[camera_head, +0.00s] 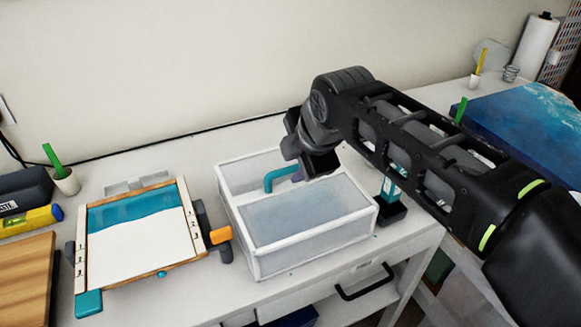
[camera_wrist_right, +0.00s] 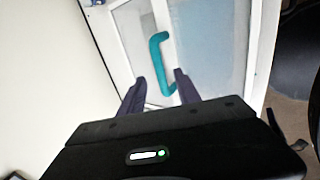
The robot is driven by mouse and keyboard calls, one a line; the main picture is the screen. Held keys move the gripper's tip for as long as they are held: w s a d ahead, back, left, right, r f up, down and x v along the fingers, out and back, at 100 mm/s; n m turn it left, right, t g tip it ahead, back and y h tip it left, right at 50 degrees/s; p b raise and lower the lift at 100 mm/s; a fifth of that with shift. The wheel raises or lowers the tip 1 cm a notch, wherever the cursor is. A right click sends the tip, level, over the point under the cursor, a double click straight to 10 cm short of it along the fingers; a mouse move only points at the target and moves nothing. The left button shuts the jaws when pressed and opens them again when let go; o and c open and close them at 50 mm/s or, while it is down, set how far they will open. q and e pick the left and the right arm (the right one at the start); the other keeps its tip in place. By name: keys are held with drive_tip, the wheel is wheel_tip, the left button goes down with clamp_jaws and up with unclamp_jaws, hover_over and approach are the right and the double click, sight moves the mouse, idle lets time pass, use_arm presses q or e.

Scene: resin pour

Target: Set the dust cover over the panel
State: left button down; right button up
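The dust cover (camera_head: 312,222) is a translucent box with white edges, standing on the white table right of the panel. Its teal handle (camera_head: 279,177) is on top; in the right wrist view the bent handle (camera_wrist_right: 157,58) lies ahead of and partly between my fingers. My right gripper (camera_head: 297,174) is just above the cover at the handle. Its fingers (camera_wrist_right: 160,84) stand apart on either side of the handle's near end, with gaps visible. The panel (camera_head: 140,240), white with a teal band at the far end, lies uncovered in a wooden frame. My left gripper is not in view.
An orange-tipped clamp (camera_head: 220,236) sits between panel and cover. A wooden board (camera_head: 25,280), a yellow level (camera_head: 30,220) and a green-handled pot (camera_head: 65,180) are at the left. A blue ocean-pattern board (camera_head: 530,130) lies right. A wall is behind.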

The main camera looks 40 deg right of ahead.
drive_tip(key=v, duration=0.3)
idle(0.6)
